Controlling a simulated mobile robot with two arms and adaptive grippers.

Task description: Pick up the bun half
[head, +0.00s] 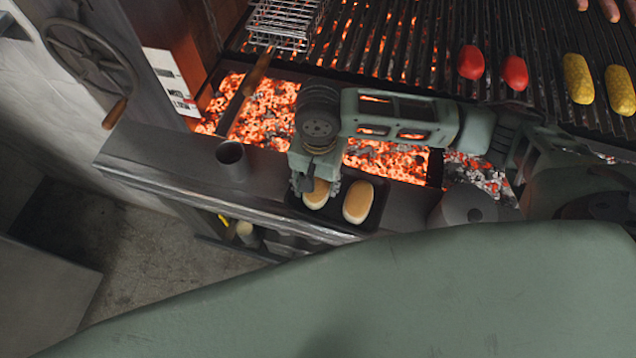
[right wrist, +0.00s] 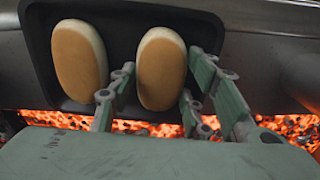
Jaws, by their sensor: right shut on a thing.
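Two oval bun halves with toasted tan tops lie side by side in a dark tray (head: 343,225). My right gripper (head: 314,183) reaches down over the left bun half (head: 317,195) in the head view and partly hides it. In the right wrist view my right gripper (right wrist: 155,108) has one finger on each side of this bun half (right wrist: 162,68) and is shut on it. The bun half still appears to be at tray level. The other bun half (head: 358,202) lies free beside it and also shows in the right wrist view (right wrist: 80,58). My left gripper is not in view.
Glowing coals (head: 265,112) lie just behind the tray's ledge. A grey cup (head: 232,160) stands left of the tray, and a grey cylinder (head: 466,207) stands to its right. Red tomatoes (head: 471,62) and corn (head: 578,78) lie on the grate. A wire basket (head: 285,22) is at the back.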

